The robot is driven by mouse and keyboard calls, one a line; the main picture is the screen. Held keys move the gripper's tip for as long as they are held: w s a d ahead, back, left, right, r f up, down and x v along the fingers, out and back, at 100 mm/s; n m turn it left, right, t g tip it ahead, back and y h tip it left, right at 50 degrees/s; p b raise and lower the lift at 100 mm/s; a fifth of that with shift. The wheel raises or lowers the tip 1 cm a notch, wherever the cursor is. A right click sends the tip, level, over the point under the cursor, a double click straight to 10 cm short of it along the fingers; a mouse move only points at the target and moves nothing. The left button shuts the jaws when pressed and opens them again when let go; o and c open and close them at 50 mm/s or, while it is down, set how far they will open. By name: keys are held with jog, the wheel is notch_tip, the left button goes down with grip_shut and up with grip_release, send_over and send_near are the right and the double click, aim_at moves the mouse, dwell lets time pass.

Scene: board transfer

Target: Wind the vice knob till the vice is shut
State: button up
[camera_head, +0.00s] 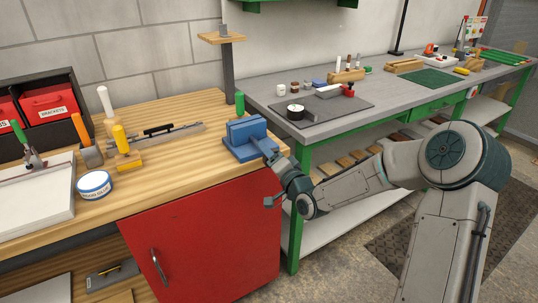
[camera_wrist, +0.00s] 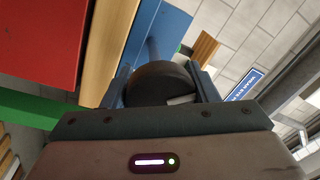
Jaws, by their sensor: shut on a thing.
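The blue vice (camera_head: 246,138) stands on the wooden bench top near its right front corner. Its jaws show as blocks at the top, and I cannot tell how wide the gap between them is. My gripper (camera_head: 270,155) is at the vice's front right side. In the wrist view, the dark round vice knob (camera_wrist: 163,84) sits between the two fingers of my gripper (camera_wrist: 165,88), which are shut on it. A blue shaft runs from the knob to the blue vice body (camera_wrist: 158,30). In the head view the knob is mostly hidden by my gripper.
The wooden bench (camera_head: 190,185) has a red cabinet door (camera_head: 215,245) below. A post with a small shelf (camera_head: 227,70) and a green-handled tool (camera_head: 240,103) stand behind the vice. A grey bench (camera_head: 400,105) with a green frame is close on the right.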

jog(key=shift+m, duration=0.7)
jog(key=o, duration=1)
jog(key=shift+c, duration=0.2)
jog(key=shift+s, duration=0.15)
jog(key=v, duration=1.3)
jog(key=shift+s+d, duration=0.15)
jog(key=shift+s, duration=0.2)
